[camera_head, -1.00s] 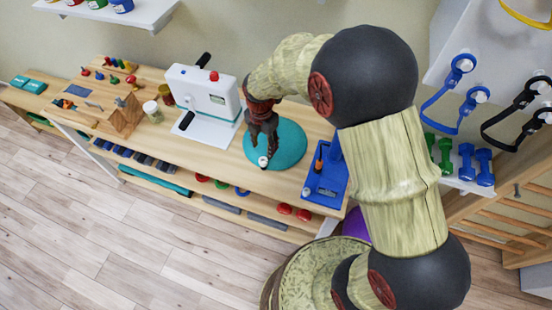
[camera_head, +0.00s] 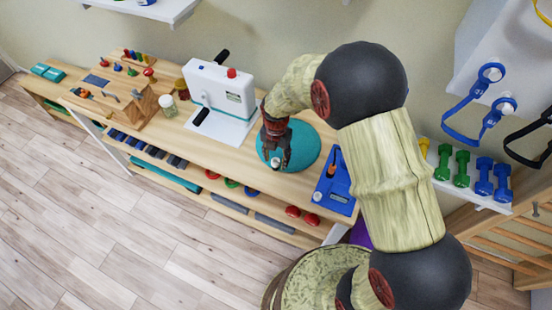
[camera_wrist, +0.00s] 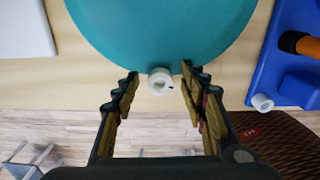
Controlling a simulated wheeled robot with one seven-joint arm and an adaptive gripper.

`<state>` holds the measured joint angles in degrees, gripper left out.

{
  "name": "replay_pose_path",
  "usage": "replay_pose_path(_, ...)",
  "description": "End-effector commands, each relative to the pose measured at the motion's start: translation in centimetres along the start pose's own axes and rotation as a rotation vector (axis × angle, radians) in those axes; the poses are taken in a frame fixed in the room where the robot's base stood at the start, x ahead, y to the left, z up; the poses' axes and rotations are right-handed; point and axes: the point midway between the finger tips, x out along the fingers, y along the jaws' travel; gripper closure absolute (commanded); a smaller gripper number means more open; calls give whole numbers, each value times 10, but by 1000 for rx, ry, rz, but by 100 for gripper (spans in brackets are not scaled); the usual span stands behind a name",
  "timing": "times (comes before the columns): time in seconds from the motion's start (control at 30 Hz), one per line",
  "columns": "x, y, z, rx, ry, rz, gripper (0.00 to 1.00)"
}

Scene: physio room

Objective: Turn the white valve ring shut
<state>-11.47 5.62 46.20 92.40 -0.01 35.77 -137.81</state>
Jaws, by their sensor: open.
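The white valve ring (camera_wrist: 160,81) sits at the near edge of a round teal cushion (camera_wrist: 165,30) in the wrist view. It has a hole in its middle and a small dark mark at its right. In the head view the ring (camera_head: 276,165) is small, at the cushion's (camera_head: 307,148) front rim beside my fingers. My gripper (camera_wrist: 161,84) is open, with one finger left and one right of the ring and a gap on both sides. In the head view my gripper (camera_head: 277,160) points down over the cushion's left front part and hides some of it.
A blue device (camera_head: 336,186) with an orange-and-black handle and its own white knob (camera_wrist: 262,102) lies close on the right. A white machine (camera_head: 222,98) stands to the left on the wooden bench (camera_head: 190,137). Dumbbells (camera_head: 462,168) and straps are farther right. Floor is clear in front.

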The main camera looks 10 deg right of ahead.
Motion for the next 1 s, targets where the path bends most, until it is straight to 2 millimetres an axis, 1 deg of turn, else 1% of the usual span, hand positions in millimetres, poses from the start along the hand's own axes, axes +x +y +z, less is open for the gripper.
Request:
replay_pose_path(0.23, 0, 0, 0, 0, 0, 0, 58)
replay_pose_path(0.9, 0, 0, 0, 0, 0, 0, 96)
replay_pose_path(1.0, 0, 0, 0, 0, 0, 0, 100)
